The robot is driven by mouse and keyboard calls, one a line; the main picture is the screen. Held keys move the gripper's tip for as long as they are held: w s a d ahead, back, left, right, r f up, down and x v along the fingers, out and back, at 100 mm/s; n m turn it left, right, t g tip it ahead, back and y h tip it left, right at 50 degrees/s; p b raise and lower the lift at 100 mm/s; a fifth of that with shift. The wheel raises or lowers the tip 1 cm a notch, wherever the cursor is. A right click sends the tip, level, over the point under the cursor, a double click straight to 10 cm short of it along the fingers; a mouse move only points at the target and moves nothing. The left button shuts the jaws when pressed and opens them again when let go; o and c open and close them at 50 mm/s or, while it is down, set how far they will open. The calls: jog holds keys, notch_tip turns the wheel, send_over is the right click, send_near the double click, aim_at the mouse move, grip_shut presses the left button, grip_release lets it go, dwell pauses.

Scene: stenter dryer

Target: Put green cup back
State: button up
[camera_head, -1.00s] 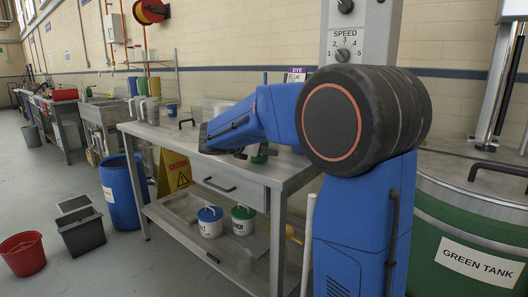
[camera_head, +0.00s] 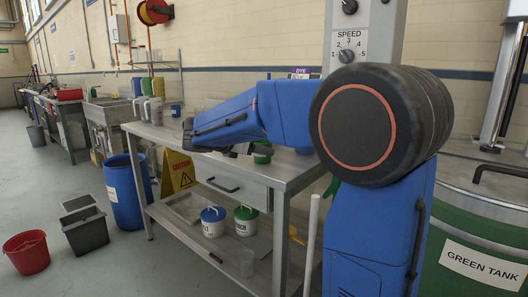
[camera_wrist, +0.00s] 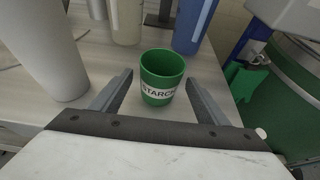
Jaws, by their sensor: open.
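The green cup (camera_wrist: 161,75) with a STARCH label stands upright on the bench top in the wrist view. My gripper (camera_wrist: 158,80) is open, with one finger on each side of the cup and visible gaps between fingers and cup. In the head view a green cup (camera_head: 262,153) shows beside my blue arm, partly hidden. My gripper is mostly hidden behind the arm there.
A large pale container (camera_wrist: 48,45) stands close on the left in the wrist view, and a blue container (camera_wrist: 195,25) stands behind the cup. The metal bench (camera_head: 285,182) has a drawer. Lidded buckets (camera_head: 212,228) sit on its lower shelf. The green tank (camera_head: 465,240) is at right.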

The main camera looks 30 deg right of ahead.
jog(key=shift+v, duration=2.75)
